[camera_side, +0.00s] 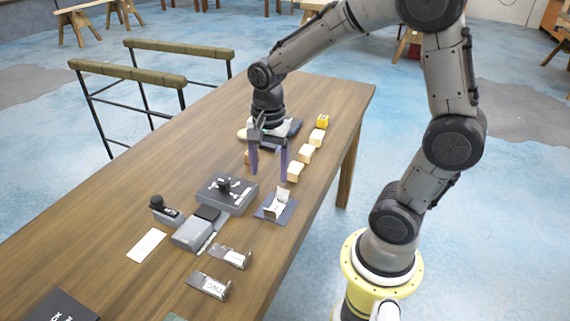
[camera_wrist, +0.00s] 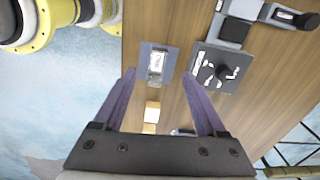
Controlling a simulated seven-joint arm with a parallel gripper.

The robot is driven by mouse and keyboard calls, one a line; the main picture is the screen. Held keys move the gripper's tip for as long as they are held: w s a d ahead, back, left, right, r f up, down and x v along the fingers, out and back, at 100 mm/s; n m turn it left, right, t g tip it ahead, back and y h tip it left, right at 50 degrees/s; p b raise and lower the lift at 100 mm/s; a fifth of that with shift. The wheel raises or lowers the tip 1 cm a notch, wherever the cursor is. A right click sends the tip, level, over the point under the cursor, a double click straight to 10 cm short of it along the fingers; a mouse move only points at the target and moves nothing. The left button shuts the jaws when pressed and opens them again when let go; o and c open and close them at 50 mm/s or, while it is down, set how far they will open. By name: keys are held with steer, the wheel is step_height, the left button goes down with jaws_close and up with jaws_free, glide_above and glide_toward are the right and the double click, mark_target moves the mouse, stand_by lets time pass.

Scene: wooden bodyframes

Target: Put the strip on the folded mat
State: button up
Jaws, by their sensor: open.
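My gripper (camera_side: 269,176) has two purple fingers wide apart with nothing between them. It points down above the far half of the table. In the wrist view my gripper (camera_wrist: 158,73) shows the same open gap. A small blue-grey mat (camera_side: 262,213) lies flat on the table, nearer the side camera than my gripper; a whitish folded piece (camera_side: 279,203) with dark print sits on it. The mat also shows in the wrist view (camera_wrist: 146,52). A flat white strip-like piece (camera_side: 146,245) lies at the table's left. I cannot tell for certain which piece is the strip.
A grey box with a black knob (camera_side: 226,195) stands left of the mat. Grey blocks (camera_side: 194,235) and two clear printed packets (camera_side: 230,256) lie nearer. Cream blocks (camera_side: 306,153) and a yellow block (camera_side: 323,121) line the right edge. Dark items behind my gripper are partly hidden.

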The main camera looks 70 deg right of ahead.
steer(key=s+a+r+n+t, duration=0.4)
steer(key=s+r+n, duration=0.5)
steer(key=n, duration=0.8)
steer(key=shift+s+a+r+t, duration=0.15)
steer(key=shift+s+t, duration=0.45)
steer(key=shift+s, duration=0.95)
